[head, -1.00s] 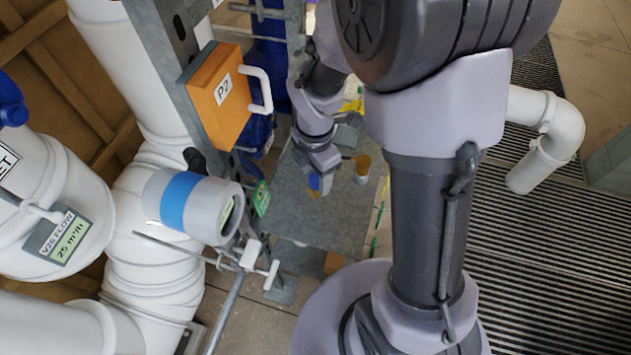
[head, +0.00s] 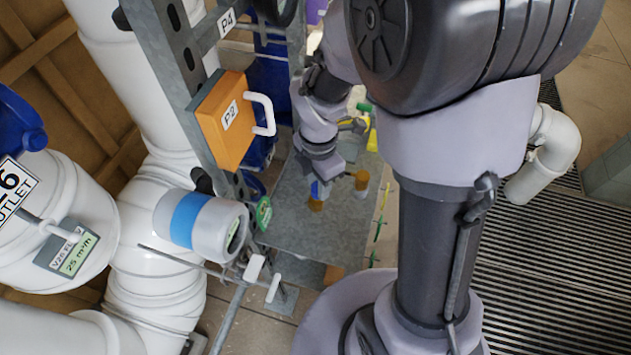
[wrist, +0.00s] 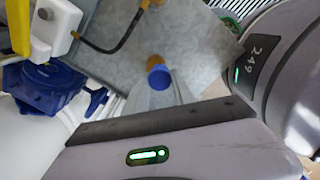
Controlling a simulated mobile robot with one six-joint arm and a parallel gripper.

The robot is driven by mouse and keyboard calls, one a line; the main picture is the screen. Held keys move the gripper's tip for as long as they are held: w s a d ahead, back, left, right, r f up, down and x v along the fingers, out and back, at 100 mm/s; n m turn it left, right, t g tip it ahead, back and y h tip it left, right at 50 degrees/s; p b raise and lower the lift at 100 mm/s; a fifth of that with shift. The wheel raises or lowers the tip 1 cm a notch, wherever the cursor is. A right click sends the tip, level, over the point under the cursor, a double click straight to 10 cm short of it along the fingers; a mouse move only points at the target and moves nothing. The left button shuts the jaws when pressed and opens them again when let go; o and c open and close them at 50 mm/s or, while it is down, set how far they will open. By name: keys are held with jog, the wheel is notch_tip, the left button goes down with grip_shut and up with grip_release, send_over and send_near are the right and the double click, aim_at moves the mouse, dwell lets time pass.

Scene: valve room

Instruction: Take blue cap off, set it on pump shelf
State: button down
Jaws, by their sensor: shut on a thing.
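The blue cap (wrist: 158,78) is between the pale fingertips of my gripper (wrist: 160,90), which is shut on it. In the wrist view an amber piece (wrist: 155,61) shows just beyond the cap, in line with it; whether the two are joined I cannot tell. In the head view my gripper (head: 319,183) points down over the grey shelf plate (head: 300,232), with blue at its tips and amber just below. The gap to the plate is unclear. The plate also fills the middle of the wrist view (wrist: 195,45).
A small amber-topped container (head: 361,181) stands close right of my gripper. An orange P2 box (head: 222,118) and a blue-banded grey cylinder (head: 200,222) are to the left. A blue pump-like body (wrist: 45,85) and white box (wrist: 55,25) flank the plate. Bare plate lies toward the front.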

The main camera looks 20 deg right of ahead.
jog(key=s+d+b, duration=0.2)
jog(key=s+b, duration=0.1)
jog(key=s, duration=0.4)
jog(key=s+d+r+b, duration=0.1)
jog(key=s+d+b, duration=0.1)
jog(key=s+b, duration=0.2)
jog(key=shift+s+r, duration=0.15)
jog(key=shift+s, duration=1.65)
